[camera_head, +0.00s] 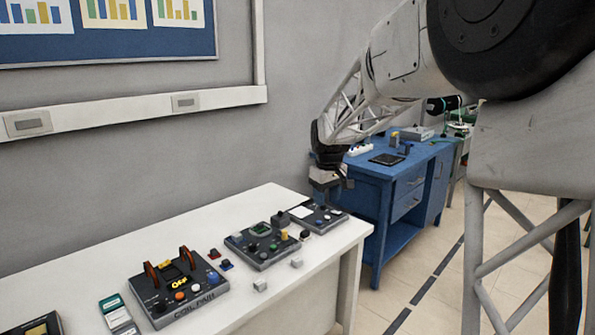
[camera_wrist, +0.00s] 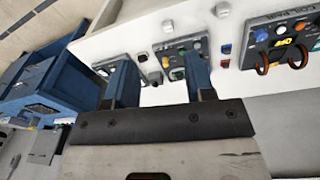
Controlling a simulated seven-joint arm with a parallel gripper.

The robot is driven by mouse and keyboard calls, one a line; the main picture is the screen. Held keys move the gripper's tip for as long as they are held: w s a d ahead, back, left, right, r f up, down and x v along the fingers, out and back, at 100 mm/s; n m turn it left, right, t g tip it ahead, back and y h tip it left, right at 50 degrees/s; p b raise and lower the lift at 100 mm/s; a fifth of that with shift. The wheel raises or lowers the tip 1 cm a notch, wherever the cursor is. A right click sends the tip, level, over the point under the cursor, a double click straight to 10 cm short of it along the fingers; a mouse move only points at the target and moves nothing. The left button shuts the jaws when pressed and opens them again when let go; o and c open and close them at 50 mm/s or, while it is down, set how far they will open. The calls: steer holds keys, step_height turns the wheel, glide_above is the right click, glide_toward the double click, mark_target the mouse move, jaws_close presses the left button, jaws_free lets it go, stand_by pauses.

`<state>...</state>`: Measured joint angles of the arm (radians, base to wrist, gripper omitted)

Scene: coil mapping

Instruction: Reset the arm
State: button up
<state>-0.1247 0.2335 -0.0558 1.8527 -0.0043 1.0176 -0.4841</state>
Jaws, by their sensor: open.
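My gripper (camera_head: 330,190) hangs near the far right end of the white table, in front of the blue cabinet in the head view. In the wrist view, my gripper (camera_wrist: 162,85) shows its two blue fingers spread apart, with nothing held between them. The panel with two dark red handles and a yellow display (camera_head: 177,288) sits on the table at the front. It also shows at the upper right of the wrist view (camera_wrist: 278,42). A middle panel with a green screen (camera_head: 262,243) and a far panel (camera_head: 317,217) lie beyond it. My gripper is apart from all of them.
The white table (camera_head: 130,250) runs along the grey wall. Small pale blocks (camera_head: 260,285) and red and blue pieces (camera_head: 227,265) lie among the panels. A blue cabinet (camera_head: 400,190) with a dark tablet on top stands behind. Floor at the right is open.

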steer(key=s+d+r+m, duration=0.1)
steer(key=s+d, duration=0.1)
steer(key=s, duration=0.7)
steer(key=s+d+r+m+t, duration=0.1)
steer(key=s+d+r+m, duration=0.15)
steer(key=s, duration=0.55)
steer(key=s+d+r, duration=0.1)
steer(key=s+d, duration=0.2)
steer(key=s, duration=0.6)
steer(key=s+d+f+m, duration=0.1)
steer(key=s+f+m, duration=0.1)
steer(key=s, duration=0.9)
steer(key=s+d+f+m, duration=0.1)
steer(key=s+f, duration=0.4)
steer(key=s, duration=0.6)
steer(key=shift+s+d+f+m+t, duration=0.15)
steer(key=shift+d+m+t, duration=0.15)
steer(key=shift+m, duration=0.05)
steer(key=shift+o, duration=0.3)
